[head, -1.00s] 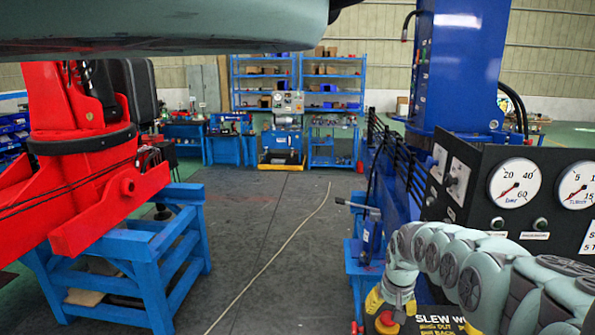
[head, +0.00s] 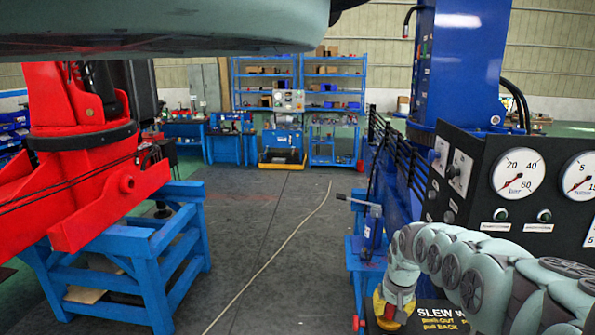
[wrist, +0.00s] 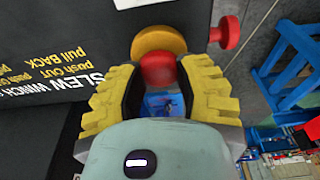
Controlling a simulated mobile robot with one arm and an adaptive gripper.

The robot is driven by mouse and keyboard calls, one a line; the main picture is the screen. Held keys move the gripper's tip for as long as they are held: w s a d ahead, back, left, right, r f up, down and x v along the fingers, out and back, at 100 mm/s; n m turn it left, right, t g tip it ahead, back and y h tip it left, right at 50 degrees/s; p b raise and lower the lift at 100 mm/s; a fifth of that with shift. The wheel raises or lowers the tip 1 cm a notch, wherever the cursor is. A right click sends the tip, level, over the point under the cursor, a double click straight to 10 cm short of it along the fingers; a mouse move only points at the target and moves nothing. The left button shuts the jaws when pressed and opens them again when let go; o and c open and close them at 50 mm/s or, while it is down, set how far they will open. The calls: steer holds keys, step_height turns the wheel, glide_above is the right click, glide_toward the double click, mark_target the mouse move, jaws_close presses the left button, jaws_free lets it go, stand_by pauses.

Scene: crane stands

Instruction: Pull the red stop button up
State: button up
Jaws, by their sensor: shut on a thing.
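The red stop button (wrist: 158,70) is a round red head in front of a yellow round base (wrist: 151,41) on the dark panel. In the wrist view it sits between the yellow ridged fingers of my gripper (wrist: 160,66), which are shut on its sides. In the head view my gripper (head: 394,303) is low on the right, at the lower left corner of the panel. Only a little red of the button (head: 388,313) shows there; my fingers hide the rest.
A second red knob (wrist: 230,32) sticks out close to the right of the yellow base in the wrist view.

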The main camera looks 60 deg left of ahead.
steer(key=c, duration=0.3)
steer(key=shift+r, duration=0.2)
steer(key=shift+w+r+p, duration=0.1)
steer(key=shift+r+p, duration=0.55)
steer(key=shift+p, duration=0.1)
jaws_close()
steer(key=shift+r, duration=0.1)
jaws_free()
steer(key=o, duration=1.2)
